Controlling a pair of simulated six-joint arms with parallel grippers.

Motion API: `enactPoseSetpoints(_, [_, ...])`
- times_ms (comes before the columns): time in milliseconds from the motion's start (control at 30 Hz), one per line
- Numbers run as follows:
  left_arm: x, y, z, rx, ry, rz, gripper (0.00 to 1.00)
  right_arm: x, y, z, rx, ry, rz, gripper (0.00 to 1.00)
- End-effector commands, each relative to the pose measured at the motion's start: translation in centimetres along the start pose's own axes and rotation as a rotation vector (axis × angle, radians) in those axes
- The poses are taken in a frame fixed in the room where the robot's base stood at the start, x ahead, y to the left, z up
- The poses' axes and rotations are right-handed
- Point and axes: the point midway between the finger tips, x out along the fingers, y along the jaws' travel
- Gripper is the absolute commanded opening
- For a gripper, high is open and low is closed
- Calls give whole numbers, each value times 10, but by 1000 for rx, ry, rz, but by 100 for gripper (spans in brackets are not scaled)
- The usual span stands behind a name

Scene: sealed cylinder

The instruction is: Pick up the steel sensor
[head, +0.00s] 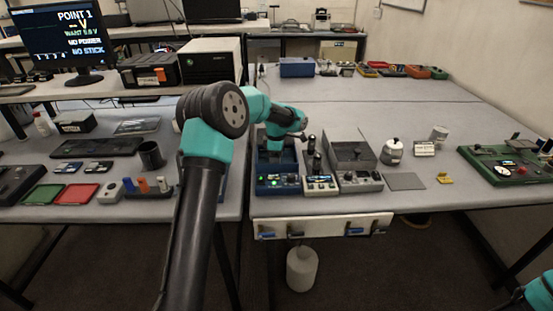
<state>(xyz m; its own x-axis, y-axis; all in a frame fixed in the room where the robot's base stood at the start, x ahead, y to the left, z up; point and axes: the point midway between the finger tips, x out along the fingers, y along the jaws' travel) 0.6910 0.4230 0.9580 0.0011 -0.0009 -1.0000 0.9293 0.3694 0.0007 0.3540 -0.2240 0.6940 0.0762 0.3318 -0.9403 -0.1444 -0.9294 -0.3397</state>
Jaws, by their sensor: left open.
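I cannot tell for sure which item is the steel sensor. A small dark upright piece (311,144) stands on a bench device, right beside the left gripper. A silvery rounded pot with a black knob (393,151) and a small pale grey cylinder (440,133) stand farther right. My left gripper (302,137) is small in the picture, behind my own arm, above the blue device with green lights (278,184). It is open, and no held thing shows. Of my right arm only a teal part shows at the bottom right corner; its gripper is out of view.
A grey open box (351,157) stands right of the blue device. A flat grey plate (405,182), a yellow piece (445,178) and a green board (505,165) lie farther right. The bench behind is mostly clear. A white bottle (301,268) is below the bench.

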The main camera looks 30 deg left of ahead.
Motion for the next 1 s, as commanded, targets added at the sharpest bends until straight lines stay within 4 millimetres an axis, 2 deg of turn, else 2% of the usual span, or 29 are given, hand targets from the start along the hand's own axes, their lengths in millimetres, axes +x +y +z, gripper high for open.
enactPoseSetpoints(67, [0,0,0,0,0,0,61,0,0,0,0,0,0,43])
enactPoseSetpoints(633, [0,0,0,0,0,0,7,0,0,0,0,0,0,43])
enactPoseSetpoints(1000, [-7,0,0,0,0,1,6,0,0,0,0,0,0,43])
